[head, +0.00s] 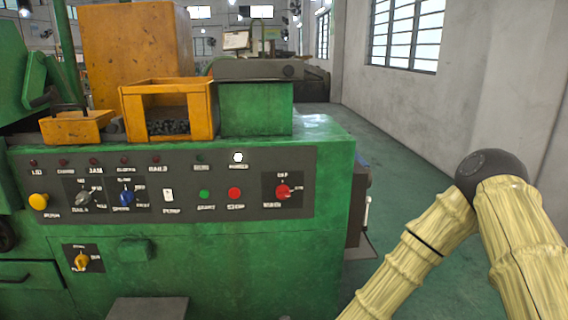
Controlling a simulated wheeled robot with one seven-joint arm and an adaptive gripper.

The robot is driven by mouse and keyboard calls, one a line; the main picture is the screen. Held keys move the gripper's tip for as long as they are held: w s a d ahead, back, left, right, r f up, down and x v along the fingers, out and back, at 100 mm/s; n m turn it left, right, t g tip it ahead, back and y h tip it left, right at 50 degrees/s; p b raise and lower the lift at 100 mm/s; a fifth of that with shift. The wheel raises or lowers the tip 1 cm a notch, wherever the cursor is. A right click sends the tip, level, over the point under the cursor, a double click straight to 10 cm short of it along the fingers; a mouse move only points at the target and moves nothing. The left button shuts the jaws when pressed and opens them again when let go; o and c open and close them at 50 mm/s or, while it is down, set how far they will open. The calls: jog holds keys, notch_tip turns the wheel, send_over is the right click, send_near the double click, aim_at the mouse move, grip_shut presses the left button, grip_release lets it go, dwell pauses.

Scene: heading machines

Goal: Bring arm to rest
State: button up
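My arm, covered in a pale yellow sleeve with a dark round elbow joint, shows at the lower right in the head view. It stands bent, with the elbow up, in front of the floor and wall to the right of the green machine (240,270). The arm's two links run down out of the picture. My gripper is not in view, so I cannot see its fingers or anything it may hold.
The machine's grey control panel (220,200) has several knobs and buttons. A yellow bin (171,88) with dark small parts and a smaller yellow box (76,126) sit on top. Green floor (405,160) lies open on the right, beside the white wall (480,125).

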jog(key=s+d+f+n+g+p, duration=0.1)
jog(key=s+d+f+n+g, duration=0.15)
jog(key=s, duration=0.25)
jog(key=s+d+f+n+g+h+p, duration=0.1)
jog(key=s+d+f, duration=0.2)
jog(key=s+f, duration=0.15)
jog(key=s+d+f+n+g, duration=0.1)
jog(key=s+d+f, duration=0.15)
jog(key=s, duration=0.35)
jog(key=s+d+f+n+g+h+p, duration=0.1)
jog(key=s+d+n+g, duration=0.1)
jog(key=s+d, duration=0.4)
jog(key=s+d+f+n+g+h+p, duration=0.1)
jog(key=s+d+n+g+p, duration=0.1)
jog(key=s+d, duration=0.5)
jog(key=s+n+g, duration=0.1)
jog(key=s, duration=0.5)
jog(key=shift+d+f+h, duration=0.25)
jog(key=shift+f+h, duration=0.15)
